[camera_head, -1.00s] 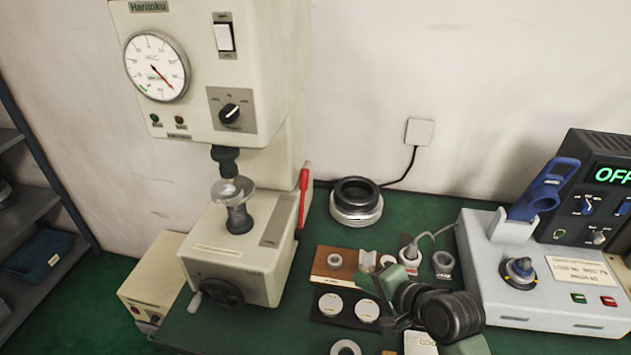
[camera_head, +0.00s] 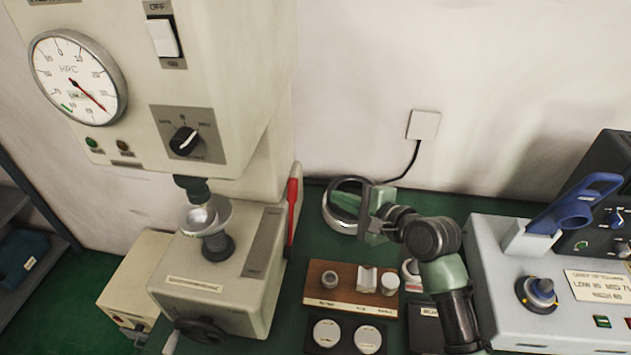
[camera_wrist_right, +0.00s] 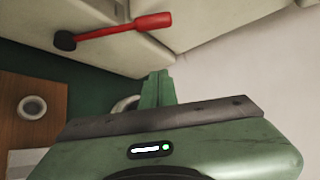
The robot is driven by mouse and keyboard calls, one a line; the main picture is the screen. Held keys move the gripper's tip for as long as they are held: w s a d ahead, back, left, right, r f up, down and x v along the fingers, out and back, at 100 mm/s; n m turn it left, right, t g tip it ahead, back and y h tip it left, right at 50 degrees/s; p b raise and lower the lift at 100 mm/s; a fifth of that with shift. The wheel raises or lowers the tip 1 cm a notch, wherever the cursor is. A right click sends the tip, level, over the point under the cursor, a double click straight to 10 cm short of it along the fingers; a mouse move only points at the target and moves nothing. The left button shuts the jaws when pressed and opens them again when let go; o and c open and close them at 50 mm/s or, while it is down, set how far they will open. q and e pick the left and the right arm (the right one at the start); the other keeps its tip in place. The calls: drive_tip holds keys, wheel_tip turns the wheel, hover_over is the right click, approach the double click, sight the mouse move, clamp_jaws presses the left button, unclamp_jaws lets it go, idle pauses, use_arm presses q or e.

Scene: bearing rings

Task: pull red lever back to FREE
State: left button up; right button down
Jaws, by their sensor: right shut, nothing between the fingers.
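The red lever (camera_head: 292,205) stands upright on the right side of the cream hardness tester (camera_head: 232,280). In the right wrist view the red lever (camera_wrist_right: 125,27) lies across the top, with a dark pivot at its left end. My right gripper (camera_head: 366,208) is shut and empty, to the right of the lever and apart from it, in front of the dark ring. In the wrist view its green fingers (camera_wrist_right: 157,88) are together, below the lever. My left gripper is not in view. No FREE marking can be read.
A wooden block (camera_head: 340,301) with small parts lies in front, and a black tray (camera_head: 346,335) nearer. A grey control box (camera_head: 490,262) with a blue handheld tool (camera_head: 575,208) stands at the right.

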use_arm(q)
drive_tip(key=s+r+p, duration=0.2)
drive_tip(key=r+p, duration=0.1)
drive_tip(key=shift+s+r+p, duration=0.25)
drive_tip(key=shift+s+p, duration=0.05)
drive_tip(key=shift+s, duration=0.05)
use_arm(e)
drive_tip(key=w+a+f, duration=0.1)
drive_tip(key=w+a, duration=0.3)
drive_tip(key=a, duration=0.3)
drive_tip(key=shift+a+f, duration=0.25)
drive_tip(key=shift+a, duration=0.15)
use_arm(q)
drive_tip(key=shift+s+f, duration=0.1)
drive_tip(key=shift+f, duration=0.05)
use_arm(e)
drive_tip(key=shift+s, duration=0.2)
